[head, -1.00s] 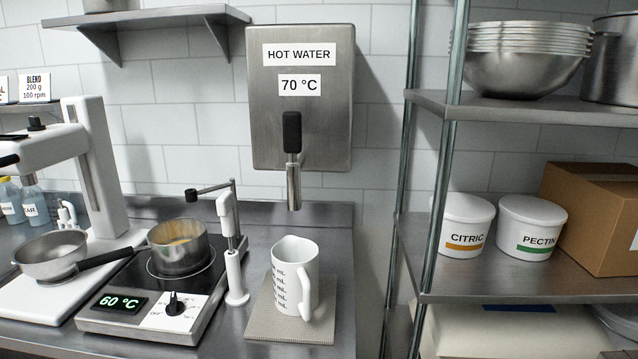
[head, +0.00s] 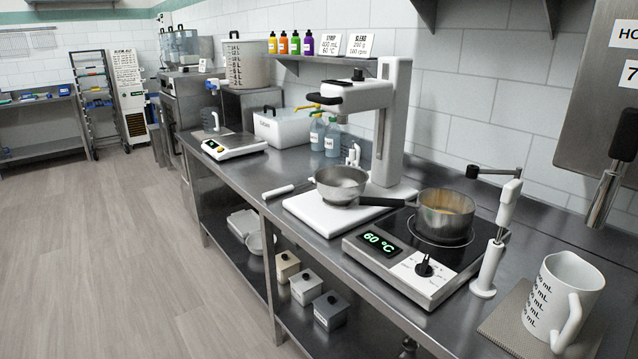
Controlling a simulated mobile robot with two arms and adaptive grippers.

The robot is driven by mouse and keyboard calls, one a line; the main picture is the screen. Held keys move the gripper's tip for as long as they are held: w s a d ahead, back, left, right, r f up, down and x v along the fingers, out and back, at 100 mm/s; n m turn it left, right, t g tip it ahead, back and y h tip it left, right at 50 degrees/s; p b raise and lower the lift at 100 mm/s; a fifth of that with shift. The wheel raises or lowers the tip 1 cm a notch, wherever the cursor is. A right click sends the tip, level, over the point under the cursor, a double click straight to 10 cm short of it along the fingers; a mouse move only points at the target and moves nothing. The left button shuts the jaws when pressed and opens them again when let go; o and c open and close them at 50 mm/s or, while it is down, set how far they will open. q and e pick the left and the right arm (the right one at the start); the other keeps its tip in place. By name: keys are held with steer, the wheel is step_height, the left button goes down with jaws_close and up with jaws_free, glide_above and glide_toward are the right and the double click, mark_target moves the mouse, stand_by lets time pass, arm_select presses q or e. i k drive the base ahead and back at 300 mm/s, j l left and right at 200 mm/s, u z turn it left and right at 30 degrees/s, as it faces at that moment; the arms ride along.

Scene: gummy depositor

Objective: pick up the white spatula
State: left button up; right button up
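A slim utensil with a white handle (head: 279,191) lies at the front edge of the steel counter, left of the mixer. It may be the white spatula, but its far end is too small to make out. A small white object (head: 353,154) stands behind the mixing bowl, partly hidden, and I cannot tell what it is. Neither of my grippers is in view.
The counter (head: 232,167) carries a white stand mixer (head: 395,120), a metal bowl (head: 341,184), a hot plate (head: 425,280) with a pot (head: 446,214), a measuring jug (head: 563,300) and a scale (head: 234,146). The floor (head: 120,260) on the left is clear.

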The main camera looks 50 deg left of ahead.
mark_target(290, 187)
steer(key=u, duration=1.55)
